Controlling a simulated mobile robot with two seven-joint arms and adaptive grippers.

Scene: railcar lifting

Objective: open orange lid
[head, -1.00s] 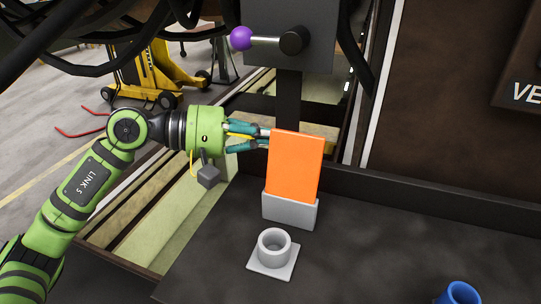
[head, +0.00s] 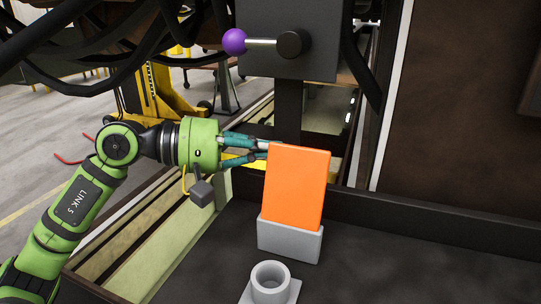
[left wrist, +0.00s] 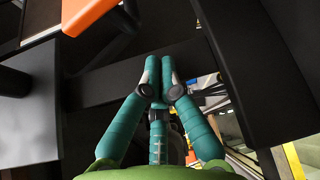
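The orange lid (head: 297,187) is a flat panel standing nearly upright in a light grey base (head: 290,240) on the dark surface. My left gripper (head: 266,146) comes in from the left, with its teal fingertips at the lid's upper left edge. I cannot tell whether they touch it. In the left wrist view the fingertips (left wrist: 159,64) are close together with nothing visible between them. An orange piece, likely the lid (left wrist: 87,14), shows at the upper left there, away from the fingertips. My right gripper is not in view.
A grey box (head: 290,65) with a purple-knobbed lever (head: 234,42) hangs above the lid on a dark post (head: 288,108). A grey ring-shaped holder (head: 270,284) stands in front. A dark wall (head: 455,120) rises at right. The dark surface right of the base is clear.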

